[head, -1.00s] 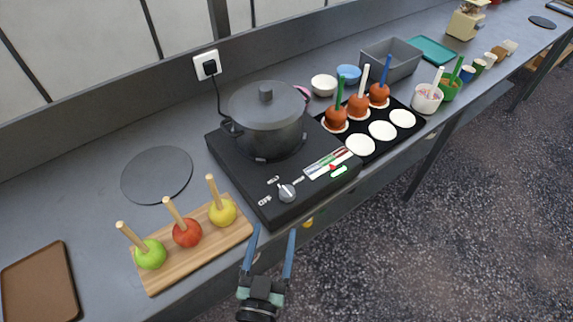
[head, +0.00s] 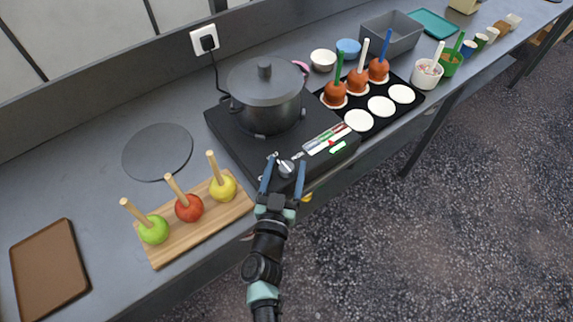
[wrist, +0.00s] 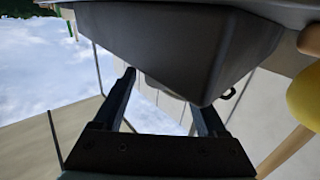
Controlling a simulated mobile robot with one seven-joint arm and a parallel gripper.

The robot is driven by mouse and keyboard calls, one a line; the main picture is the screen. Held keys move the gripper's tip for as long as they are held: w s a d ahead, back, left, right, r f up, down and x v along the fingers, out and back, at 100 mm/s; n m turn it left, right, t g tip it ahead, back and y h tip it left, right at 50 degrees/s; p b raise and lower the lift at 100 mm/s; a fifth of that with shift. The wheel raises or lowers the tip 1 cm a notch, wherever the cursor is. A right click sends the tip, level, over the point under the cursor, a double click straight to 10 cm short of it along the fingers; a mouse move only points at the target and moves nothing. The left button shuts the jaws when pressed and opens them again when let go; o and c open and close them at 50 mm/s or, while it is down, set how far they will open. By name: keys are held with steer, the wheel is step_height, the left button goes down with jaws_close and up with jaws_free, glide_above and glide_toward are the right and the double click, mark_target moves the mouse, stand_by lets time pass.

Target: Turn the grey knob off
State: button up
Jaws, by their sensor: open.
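The grey knob (head: 287,169) is on the front of the black hot plate (head: 235,140). In the head view its pale mark seems to face up and left, but it is too small to be sure. My gripper (head: 286,162) is open, with one blue finger on each side of the knob. I cannot tell whether either finger touches it. The fingers partly hide the printing around the knob. In the wrist view the two open fingers (wrist: 162,95) point at a large dark shape, seemingly the hot plate's corner (wrist: 170,50); the knob cannot be made out there.
A dark lidded pot (head: 265,95) stands on the hot plate. Left of it is a wooden board (head: 170,253) with green, red and yellow apples on sticks. Right is a black tray (head: 378,128) with coated apples and white discs.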

steer(key=shift+w+d, duration=0.15)
steer(key=shift+w, duration=0.25)
jaws_close()
